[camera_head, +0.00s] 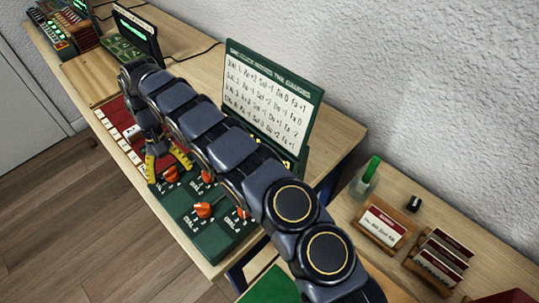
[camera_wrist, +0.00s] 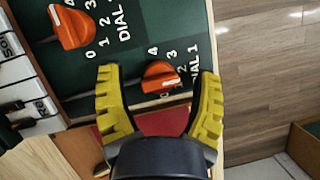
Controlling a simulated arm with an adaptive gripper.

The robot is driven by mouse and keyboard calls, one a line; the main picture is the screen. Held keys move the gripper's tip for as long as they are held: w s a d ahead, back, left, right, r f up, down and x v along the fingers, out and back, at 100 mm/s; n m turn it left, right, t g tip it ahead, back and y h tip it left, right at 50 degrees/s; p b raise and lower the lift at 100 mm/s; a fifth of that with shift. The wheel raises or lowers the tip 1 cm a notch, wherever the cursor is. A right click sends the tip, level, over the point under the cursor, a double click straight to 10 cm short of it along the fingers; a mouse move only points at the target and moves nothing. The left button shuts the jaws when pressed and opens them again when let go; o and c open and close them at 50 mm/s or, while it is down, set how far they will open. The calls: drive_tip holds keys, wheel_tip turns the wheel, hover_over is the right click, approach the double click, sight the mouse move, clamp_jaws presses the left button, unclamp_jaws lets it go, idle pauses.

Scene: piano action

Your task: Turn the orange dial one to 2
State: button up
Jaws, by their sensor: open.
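The orange dial one (camera_wrist: 160,78) sits on a dark green panel (camera_wrist: 135,55), with the label "DIAL 1" and numbers from 0 to 4 beside it. My gripper (camera_wrist: 158,74) is open, its yellow toothed fingers on either side of this dial with visible gaps. I cannot tell whether a finger touches it. I cannot clearly read which number the dial points to.
Another orange dial (camera_wrist: 72,28) is close by on the panel. More orange dials (camera_head: 204,209) are nearby in the head view. Piano-like keys (camera_head: 124,133) lie to the left. A green-framed notice board (camera_head: 268,100) stands behind my arm. The wooden floor is open in front.

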drive_tip(key=m+y, duration=0.1)
drive_tip(key=m, duration=0.2)
drive_tip(key=m+y, duration=0.1)
drive_tip(key=m, duration=0.2)
drive_tip(key=shift+s+m+g+y, duration=0.1)
drive_tip(key=shift+m+g+y, duration=0.2)
drive_tip(key=shift+m, duration=0.1)
drive_tip(key=m+y, duration=0.1)
drive_tip(key=m, duration=0.2)
drive_tip(key=m+t+y, duration=0.1)
drive_tip(key=m, duration=0.3)
drive_tip(key=shift+y, duration=0.3)
drive_tip(key=v, duration=0.8)
drive_tip(key=s+d+r+n, duration=0.1)
drive_tip(key=s+d+r, duration=0.2)
drive_tip(key=d, duration=0.4)
drive_tip(key=s+d+r+n+t+h, duration=0.1)
drive_tip(key=s+d+r+n, duration=0.1)
drive_tip(key=s+d+r, duration=0.2)
drive_tip(key=s+d+r+n, duration=0.2)
drive_tip(key=s+d+r, duration=0.2)
drive_tip(key=d, duration=0.6)
drive_tip(key=shift+s+d+r+t+h, duration=0.3)
drive_tip(key=shift+s+h, duration=0.1)
drive_tip(key=shift+s, duration=0.5)
